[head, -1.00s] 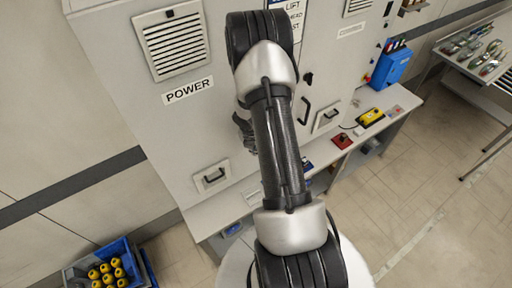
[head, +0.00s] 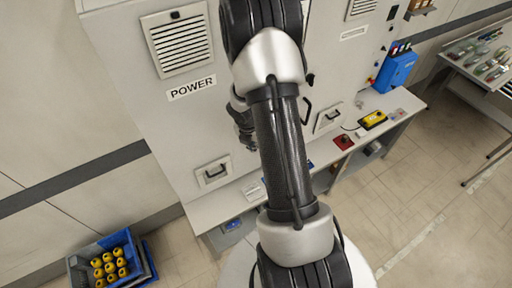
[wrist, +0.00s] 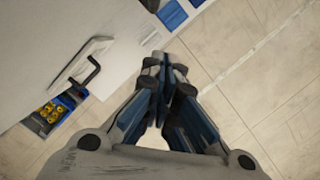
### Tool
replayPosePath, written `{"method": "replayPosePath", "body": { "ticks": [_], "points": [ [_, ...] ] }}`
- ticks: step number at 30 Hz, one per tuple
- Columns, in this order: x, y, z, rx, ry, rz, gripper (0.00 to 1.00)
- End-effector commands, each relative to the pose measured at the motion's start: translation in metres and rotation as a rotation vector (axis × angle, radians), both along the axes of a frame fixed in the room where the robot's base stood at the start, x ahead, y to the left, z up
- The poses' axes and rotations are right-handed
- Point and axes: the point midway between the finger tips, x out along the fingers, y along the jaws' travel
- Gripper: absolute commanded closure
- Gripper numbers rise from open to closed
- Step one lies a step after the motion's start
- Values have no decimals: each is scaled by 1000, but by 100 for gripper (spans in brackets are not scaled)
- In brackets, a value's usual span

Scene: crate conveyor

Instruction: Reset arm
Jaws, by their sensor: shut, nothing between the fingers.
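My gripper shows in the wrist view (wrist: 163,75), pointing down with its fingertips together and nothing between them. In the head view my gripper (head: 246,140) is partly hidden behind my raised arm, in front of the grey cabinet (head: 160,115) and above its narrow bench top (head: 232,200). It looks apart from both.
A blue crate (head: 75,268) with several yellow items stands on the floor at lower left. A table (head: 482,60) stands at upper right. The floor (head: 440,170) at right is clear.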

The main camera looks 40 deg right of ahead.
Motion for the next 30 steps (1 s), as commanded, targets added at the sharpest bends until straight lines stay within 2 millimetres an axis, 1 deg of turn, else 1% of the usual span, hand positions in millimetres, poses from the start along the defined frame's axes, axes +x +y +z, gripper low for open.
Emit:
{"method": "replayPosePath", "body": {
  "ticks": [1, 4, 7, 14, 16, 18, 20, 23, 26, 30],
  "points": [
    [-2, 1, 9, 0, 1, -1, 100],
    [-3, 3, 16, 1, 1, -1, 100],
    [-5, 4, 19, 1, 2, -1, 100],
    [-4, 4, 19, 1, 1, -4, 100],
    [-3, 6, 21, -4, -10, -30, 100],
    [1, 11, 27, -9, -37, -91, 100],
    [3, 19, 34, -13, -70, -174, 100],
    [4, 40, 49, -8, -150, -363, 100],
    [-4, 67, 63, 21, -236, -573, 100],
    [-25, 109, 74, 94, -347, -857, 100]
  ]
}}
